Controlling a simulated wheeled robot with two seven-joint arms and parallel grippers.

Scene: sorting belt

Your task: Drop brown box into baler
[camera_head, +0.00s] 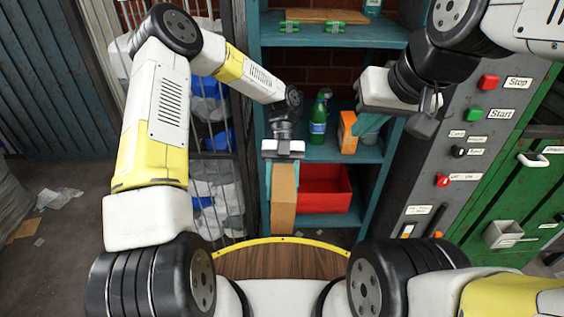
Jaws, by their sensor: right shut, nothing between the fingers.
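The brown box (283,197) is a narrow cardboard box hanging upright in the middle of the head view. A green metal machine (520,190) stands at the right with a grey control panel. It may be the baler, but no opening into it is clear to me.
A teal shelf unit (330,152) holds a green bottle (318,122) and a red bin (325,188). The panel has a red Stop button (488,82) and a green Start button (474,115). A barred cage (215,185) with bags stands left. Litter lies on the left floor.

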